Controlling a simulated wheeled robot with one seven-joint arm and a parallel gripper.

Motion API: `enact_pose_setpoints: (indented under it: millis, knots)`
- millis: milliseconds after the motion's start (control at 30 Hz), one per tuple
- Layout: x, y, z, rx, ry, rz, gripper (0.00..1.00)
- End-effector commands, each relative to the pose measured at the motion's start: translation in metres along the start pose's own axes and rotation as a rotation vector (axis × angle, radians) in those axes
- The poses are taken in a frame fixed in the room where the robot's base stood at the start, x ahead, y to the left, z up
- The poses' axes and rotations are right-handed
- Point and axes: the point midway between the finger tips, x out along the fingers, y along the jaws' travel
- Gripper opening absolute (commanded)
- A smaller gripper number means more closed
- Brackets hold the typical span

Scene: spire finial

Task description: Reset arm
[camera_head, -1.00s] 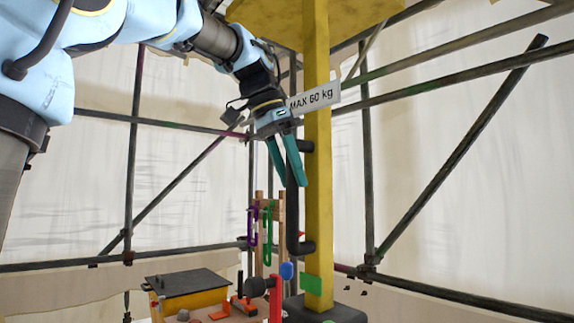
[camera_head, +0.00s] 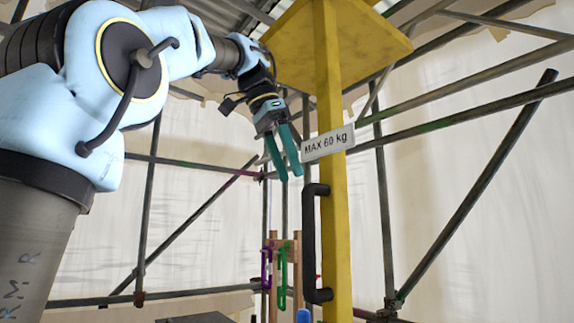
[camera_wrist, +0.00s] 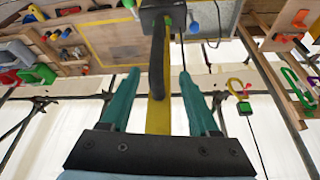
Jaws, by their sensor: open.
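My gripper (camera_head: 283,160) is open and empty, with two teal fingers pointing down, left of the yellow post (camera_head: 331,200). It sits a little above and to the left of the black handle (camera_head: 311,250) on that post, apart from it. In the wrist view my gripper (camera_wrist: 160,95) shows its two fingers spread, with the dark handle (camera_wrist: 157,65) and the yellow post seen between and beyond them. Nothing is held.
A "MAX 60 kg" sign (camera_head: 328,144) juts from the post beside my fingers. A yellow plate (camera_head: 335,45) tops the post. Scaffold tubes (camera_head: 480,185) surround the area. Purple (camera_head: 266,268) and green carabiners (camera_head: 282,275) hang on a wooden rack. The wrist view shows a cluttered workbench (camera_wrist: 100,50).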

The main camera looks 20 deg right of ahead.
Motion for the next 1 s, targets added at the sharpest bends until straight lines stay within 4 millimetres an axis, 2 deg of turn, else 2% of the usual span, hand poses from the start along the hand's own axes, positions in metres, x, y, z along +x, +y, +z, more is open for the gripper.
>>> enact_pose_setpoints:
  millis: [367,467,567,667,800,867,900,967,1000]
  knots:
    - [0.004,-0.003,0.002,-0.013,-0.002,-0.002,0.62]
    - [0.019,-0.018,0.009,-0.074,-0.010,-0.012,0.62]
    - [0.049,-0.045,0.028,-0.192,-0.028,-0.033,0.62]
    - [0.092,-0.079,0.062,-0.355,-0.052,-0.069,0.62]
    - [0.157,-0.116,0.131,-0.594,-0.090,-0.132,0.62]
    - [0.184,-0.126,0.165,-0.690,-0.107,-0.160,0.62]
    - [0.201,-0.129,0.188,-0.752,-0.118,-0.178,0.62]
    - [0.226,-0.131,0.224,-0.841,-0.134,-0.207,0.62]
    - [0.241,-0.130,0.249,-0.899,-0.144,-0.225,0.62]
